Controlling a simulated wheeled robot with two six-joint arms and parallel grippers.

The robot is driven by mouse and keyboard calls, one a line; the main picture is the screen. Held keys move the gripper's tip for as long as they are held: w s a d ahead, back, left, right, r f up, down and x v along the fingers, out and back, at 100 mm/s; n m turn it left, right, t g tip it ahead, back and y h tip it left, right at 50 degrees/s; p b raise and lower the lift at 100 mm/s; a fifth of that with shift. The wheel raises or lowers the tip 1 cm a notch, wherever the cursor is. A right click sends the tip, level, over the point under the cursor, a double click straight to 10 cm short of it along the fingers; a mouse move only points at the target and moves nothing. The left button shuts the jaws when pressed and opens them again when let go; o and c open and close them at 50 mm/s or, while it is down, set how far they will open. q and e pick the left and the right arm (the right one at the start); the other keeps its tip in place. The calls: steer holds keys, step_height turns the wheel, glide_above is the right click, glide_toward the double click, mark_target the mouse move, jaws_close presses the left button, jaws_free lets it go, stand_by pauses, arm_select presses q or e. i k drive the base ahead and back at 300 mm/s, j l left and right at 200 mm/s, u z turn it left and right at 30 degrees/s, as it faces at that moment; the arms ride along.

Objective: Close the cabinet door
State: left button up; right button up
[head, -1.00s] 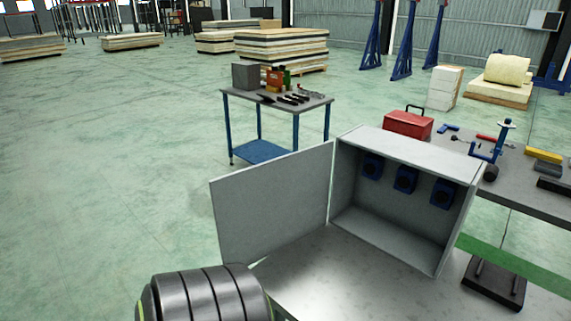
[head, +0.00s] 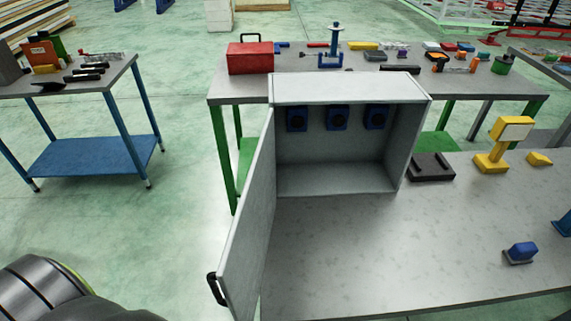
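A grey metal cabinet (head: 350,88) stands on a grey workbench, its open front facing me. Its door (head: 250,220) hangs from the left side and is swung wide open, reaching out toward me. A black handle (head: 216,289) sits at the near outer edge of the door. Inside the cabinet, three blue parts with black round centres (head: 337,118) are fixed on the back wall. Part of my arm shows at the lower left, apart from the door. Neither gripper is in view.
The workbench top (head: 350,240) is clear in front of the cabinet. To its right are a black tray (head: 431,167), a yellow device (head: 500,147) and a blue block (head: 520,252). A tool bench with a red toolbox (head: 250,58) stands behind. A blue-legged cart (head: 95,155) stands at left, with open floor between.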

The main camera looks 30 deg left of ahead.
mark_target(239, 274)
steer(key=k+j, duration=0.1)
steer(key=j, duration=0.3)
steer(key=k+j, duration=0.1)
steer(key=j, duration=0.35)
steer(key=k+j, duration=0.1)
steer(key=j, duration=0.3)
steer(key=k+j+u, duration=0.35)
steer(key=k+j, duration=0.2)
steer(key=k, duration=0.15)
steer(key=k+j+u, duration=0.4)
steer(key=k+j, duration=0.2)
steer(key=i+l, duration=0.1)
steer(key=l, duration=0.25)
steer(key=i+l+u, duration=0.1)
steer(key=l, duration=0.25)
